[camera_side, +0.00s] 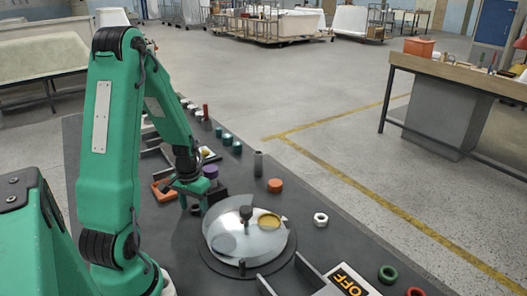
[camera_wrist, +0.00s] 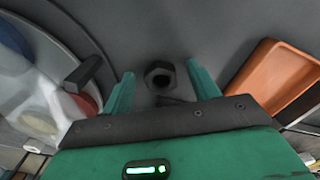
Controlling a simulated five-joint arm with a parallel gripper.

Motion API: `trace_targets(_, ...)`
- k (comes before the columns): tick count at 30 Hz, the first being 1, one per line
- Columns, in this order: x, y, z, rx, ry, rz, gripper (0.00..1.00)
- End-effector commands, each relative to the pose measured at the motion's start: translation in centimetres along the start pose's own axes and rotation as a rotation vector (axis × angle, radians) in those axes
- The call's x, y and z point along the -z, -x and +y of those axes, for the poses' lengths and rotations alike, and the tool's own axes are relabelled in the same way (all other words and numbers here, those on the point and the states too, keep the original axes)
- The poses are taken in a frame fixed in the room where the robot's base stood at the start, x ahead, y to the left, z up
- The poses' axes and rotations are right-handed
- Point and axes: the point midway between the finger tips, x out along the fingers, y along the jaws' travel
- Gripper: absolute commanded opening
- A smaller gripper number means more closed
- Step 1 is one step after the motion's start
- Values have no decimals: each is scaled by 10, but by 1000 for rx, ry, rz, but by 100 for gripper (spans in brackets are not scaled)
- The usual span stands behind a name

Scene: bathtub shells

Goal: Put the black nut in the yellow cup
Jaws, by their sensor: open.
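The black nut (camera_wrist: 159,75) lies on the dark table between my gripper's two green fingers in the wrist view, apart from both. In the side view the black nut (camera_side: 195,210) is a small dark shape just below the fingers. My gripper (camera_side: 190,198) is open and empty, pointing down; its fingers also show in the wrist view (camera_wrist: 160,80). The yellow cup (camera_side: 269,221) sits on a round dark turntable (camera_side: 285,257) under a clear cover with a dark knob, to the right of my gripper.
An orange tray (camera_side: 165,191) stands left of my gripper. A purple cylinder (camera_side: 210,171) and a black block stand close behind it. An orange disc (camera_side: 275,185), a dark cylinder (camera_side: 258,163) and a white nut (camera_side: 321,219) are on the right. An OFF sign (camera_side: 350,281) is in front.

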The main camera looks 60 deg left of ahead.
Motion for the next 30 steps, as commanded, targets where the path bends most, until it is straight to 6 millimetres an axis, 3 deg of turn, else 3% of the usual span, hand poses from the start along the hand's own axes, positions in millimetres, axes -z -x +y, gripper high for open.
trace_targets(4, 0, 0, 0, 0, 0, 0, 60)
trace_targets(11, 0, 0, 0, 0, 0, 0, 15)
trace_targets(14, 0, 0, 0, 0, 0, 1, 9)
trace_targets(30, 1, 14, 0, 1, 0, 3, 8)
